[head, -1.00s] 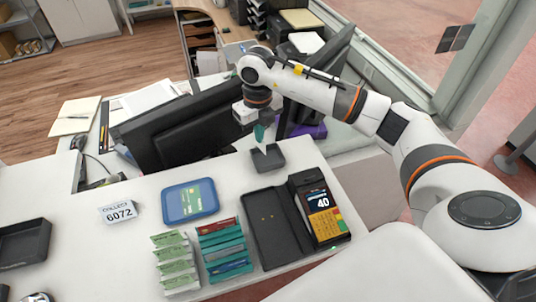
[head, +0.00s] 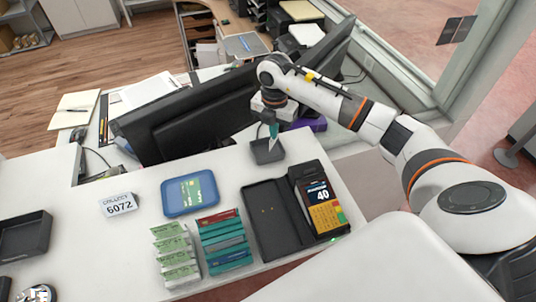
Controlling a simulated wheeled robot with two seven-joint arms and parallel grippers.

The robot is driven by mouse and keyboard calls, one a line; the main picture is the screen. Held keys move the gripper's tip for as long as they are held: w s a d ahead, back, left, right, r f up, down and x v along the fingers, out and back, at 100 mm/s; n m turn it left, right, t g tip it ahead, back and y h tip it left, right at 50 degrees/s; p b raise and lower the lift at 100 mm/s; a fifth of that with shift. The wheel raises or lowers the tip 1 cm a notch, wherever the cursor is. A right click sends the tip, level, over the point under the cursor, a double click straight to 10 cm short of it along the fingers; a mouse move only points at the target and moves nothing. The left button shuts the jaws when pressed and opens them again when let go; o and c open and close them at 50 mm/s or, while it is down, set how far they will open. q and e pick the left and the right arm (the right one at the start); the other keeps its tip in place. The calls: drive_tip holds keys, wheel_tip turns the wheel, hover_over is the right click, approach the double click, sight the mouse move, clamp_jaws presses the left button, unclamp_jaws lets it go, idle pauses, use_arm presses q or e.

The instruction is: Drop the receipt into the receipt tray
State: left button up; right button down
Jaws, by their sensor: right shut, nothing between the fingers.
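The receipt tray is most likely the small dark open tray (head: 258,157) on the counter's far edge, in front of the monitor. My right gripper (head: 273,133) points down over this tray, with its teal fingertips close together and shut, just above the tray's far part. A small pale sliver shows right below the fingertips at the tray. It may be the receipt, but it is too small to be sure, and I cannot tell whether it touches the fingers. My left gripper is not in view.
A card terminal (head: 322,207) stands beside a black open folder (head: 268,222). The monitor (head: 205,115) rises behind.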

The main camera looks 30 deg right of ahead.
wheel_tip(320, 180, down, 2)
drive_tip(key=shift+f+b, duration=0.25)
drive_tip(key=shift+b, duration=0.35)
drive_tip(key=c, duration=1.7)
unclamp_jaws()
drive_tip(key=shift+r, duration=0.55)
wheel_tip(320, 180, up, 11)
drive_tip(key=shift+b, duration=1.25)
